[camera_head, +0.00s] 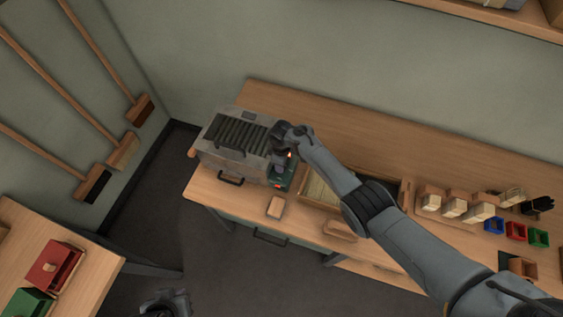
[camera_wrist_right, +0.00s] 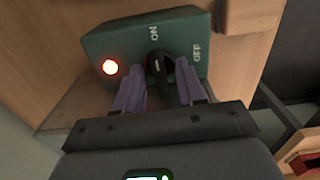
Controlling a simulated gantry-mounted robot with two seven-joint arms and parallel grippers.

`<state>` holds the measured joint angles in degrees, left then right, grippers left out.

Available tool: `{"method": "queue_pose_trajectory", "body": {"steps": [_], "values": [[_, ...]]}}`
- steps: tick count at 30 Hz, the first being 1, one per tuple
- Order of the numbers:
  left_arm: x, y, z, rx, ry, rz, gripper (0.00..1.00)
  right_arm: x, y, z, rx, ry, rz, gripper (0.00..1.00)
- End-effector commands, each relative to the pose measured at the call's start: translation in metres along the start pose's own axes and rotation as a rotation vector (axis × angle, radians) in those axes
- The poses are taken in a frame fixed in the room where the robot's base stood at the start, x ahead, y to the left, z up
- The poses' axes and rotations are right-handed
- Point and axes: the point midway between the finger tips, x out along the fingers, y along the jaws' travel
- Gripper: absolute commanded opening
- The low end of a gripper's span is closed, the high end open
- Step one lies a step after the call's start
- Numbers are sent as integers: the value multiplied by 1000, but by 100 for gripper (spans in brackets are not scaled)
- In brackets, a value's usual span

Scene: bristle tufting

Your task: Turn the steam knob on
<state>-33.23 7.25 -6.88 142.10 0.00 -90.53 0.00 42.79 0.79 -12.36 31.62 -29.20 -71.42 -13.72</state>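The steam control box (camera_wrist_right: 190,30) is dark green with white ON and OFF lettering. Its black knob (camera_wrist_right: 160,68) sits between the two words, and a red lamp (camera_wrist_right: 110,67) glows beside it. In the head view the box (camera_head: 290,180) is at the right side of the grey slatted machine. My right gripper (camera_wrist_right: 160,82) is over the box with its purple fingers apart, one on each side of the knob. I cannot tell whether they touch it. In the head view this gripper (camera_head: 281,167) partly hides the box. My left gripper (camera_head: 166,303) is at the bottom edge, its fingers unclear.
The grey slatted machine (camera_head: 225,158) stands on the wooden workbench (camera_head: 330,120). A tray of bristle material (camera_head: 318,190) and a wooden block (camera_head: 276,207) are near the box. Brush parts and small coloured bins (camera_head: 515,231) are at the right. Brooms hang on the left wall.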

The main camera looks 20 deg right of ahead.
Motion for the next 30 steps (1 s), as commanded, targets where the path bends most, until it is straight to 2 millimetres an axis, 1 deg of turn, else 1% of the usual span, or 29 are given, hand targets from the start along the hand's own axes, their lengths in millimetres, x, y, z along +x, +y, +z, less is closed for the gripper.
{"method": "queue_pose_trajectory", "body": {"steps": [5,11,15,21,25,30], "values": [[-7,1,-3,-6,1,4,0,-13,0,0,0,1,0,39],[-20,2,-7,-12,2,9,0,-44,0,-1,1,3,0,39],[-27,2,-9,-12,2,9,0,-69,0,-1,-1,4,0,39],[-32,1,-11,-9,2,7,0,-94,0,0,0,1,-1,39],[-34,0,-11,-6,1,4,0,-104,0,0,-1,0,-1,39],[-34,-1,-11,0,0,0,0,-108,0,0,0,1,0,39]]}}
